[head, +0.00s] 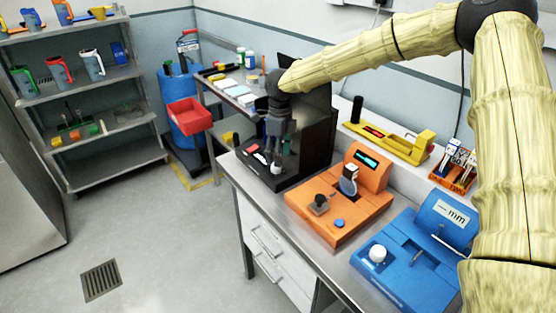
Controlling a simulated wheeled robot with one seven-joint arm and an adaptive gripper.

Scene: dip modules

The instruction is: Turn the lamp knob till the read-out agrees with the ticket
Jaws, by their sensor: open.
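My gripper (276,152) points down over the black module (258,178) at the back left of the bench, and its fingers look apart. A small white-topped part and a red part show on that module close to the fingertips; I cannot tell whether either is touched, or which is the lamp knob. The orange module (326,216) has a cyan-lit read-out (366,160), a dark knob (319,204) and a blue button (339,223). The figures on the read-out are too small to read. I cannot make out a ticket.
A blue module (402,262) with a white knob (377,253) and an "mm" label stands at front right. A yellow device (392,142) with a red display lies behind. A small rack (455,166) stands at right. A side table (241,90) and shelves (80,98) stand left.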

